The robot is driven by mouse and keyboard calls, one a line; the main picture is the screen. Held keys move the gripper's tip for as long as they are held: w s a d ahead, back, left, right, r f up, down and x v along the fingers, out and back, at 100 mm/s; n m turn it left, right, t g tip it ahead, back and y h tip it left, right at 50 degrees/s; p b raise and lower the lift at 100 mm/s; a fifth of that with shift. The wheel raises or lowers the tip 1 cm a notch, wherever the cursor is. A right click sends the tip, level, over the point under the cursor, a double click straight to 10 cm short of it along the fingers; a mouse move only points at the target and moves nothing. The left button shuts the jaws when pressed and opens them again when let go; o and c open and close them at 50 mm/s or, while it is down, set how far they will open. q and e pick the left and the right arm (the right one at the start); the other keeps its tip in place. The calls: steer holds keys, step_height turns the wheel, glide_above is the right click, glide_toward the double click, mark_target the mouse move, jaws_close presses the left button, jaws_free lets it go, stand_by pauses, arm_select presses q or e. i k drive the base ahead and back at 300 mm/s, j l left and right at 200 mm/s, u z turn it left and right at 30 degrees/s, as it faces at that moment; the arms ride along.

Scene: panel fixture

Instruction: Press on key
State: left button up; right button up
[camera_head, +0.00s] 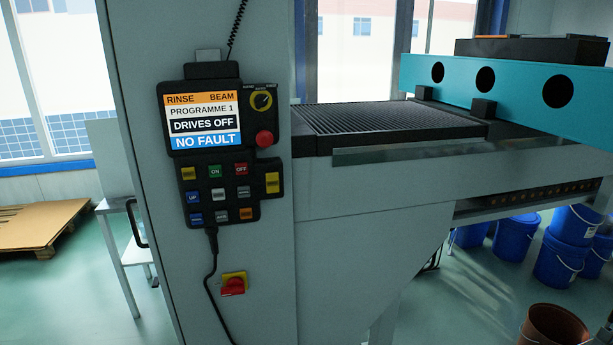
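The green ON key (215,171) is in the top row of keys on the black control panel (223,208), between a yellow key (188,173) and the red OFF key (241,169). The panel hangs on the front of a grey machine column. Its screen (204,122) reads RINSE BEAM, PROGRAMME 1, DRIVES OFF, NO FAULT. Nothing covers the ON key.
A red mushroom button (264,139) and a yellow selector (261,100) sit right of the screen. A red switch (233,285) is below the panel beside a hanging cable. A ribbed bed (390,117) and teal beam (510,83) extend right. Blue buckets (515,236) stand beneath.

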mark_target(215, 170)
steer(key=i+j, duration=0.1)
steer(key=j, duration=0.45)
steer(key=i+j, duration=0.1)
steer(key=j, duration=0.4)
steer(key=i+j+z, duration=0.1)
steer(key=j, duration=0.45)
